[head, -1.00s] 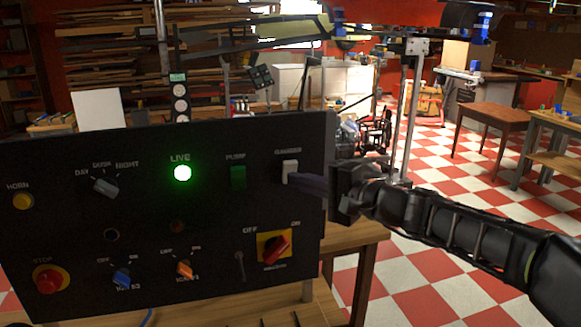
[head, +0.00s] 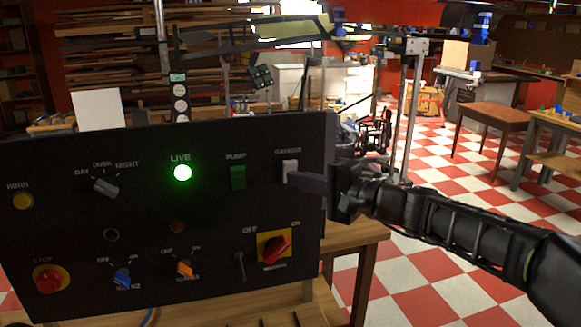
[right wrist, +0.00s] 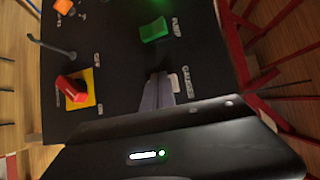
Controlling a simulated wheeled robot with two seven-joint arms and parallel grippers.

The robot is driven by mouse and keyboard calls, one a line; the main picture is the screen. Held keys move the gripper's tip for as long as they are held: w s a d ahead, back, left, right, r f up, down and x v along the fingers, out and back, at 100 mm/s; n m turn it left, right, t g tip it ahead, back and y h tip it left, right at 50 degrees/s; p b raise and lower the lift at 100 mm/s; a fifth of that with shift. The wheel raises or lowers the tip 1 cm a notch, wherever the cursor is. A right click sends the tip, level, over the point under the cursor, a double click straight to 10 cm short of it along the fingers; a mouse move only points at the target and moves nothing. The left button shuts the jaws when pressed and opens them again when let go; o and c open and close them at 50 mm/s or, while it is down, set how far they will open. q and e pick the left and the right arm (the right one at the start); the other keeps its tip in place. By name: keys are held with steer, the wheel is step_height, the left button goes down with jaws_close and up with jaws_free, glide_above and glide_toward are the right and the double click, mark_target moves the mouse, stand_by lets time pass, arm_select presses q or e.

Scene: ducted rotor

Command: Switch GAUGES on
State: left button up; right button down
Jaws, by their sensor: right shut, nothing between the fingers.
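The GAUGES switch (head: 290,171) is a white rocker at the upper right of the black panel (head: 140,225), under its label in the head view. My right gripper (head: 297,179) comes in from the right, shut and empty, with its fingertips at the rocker's lower right side. In the right wrist view the shut fingers (right wrist: 157,93) lie beside the GAUGES label, with a sliver of the white rocker (right wrist: 171,92) showing by them. I cannot tell whether they touch it or which way the rocker is set. My left gripper is not in view.
Nearby on the panel are the green PUMP rocker (head: 238,177), the lit green LIVE lamp (head: 182,173) and a red rotary switch (head: 276,250) on a yellow plate. A red STOP button (head: 48,280) sits lower left. Open checkered floor lies to the right.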

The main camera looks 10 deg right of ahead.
steer(key=shift+w+r, duration=0.1)
steer(key=shift+w, duration=0.2)
steer(key=shift+w+r, duration=0.2)
steer(key=shift+w, duration=0.2)
stand_by(0.7)
steer(key=shift+s+f+b, duration=0.4)
steer(key=shift+s+b, duration=0.45)
steer(key=s+b, duration=0.1)
steer(key=s+f+b, duration=0.1)
steer(key=s, duration=0.1)
steer(key=s+f+b, duration=0.1)
steer(key=b, duration=0.1)
steer(key=shift+s+d, duration=0.2)
steer(key=shift+s, duration=0.05)
stand_by(0.4)
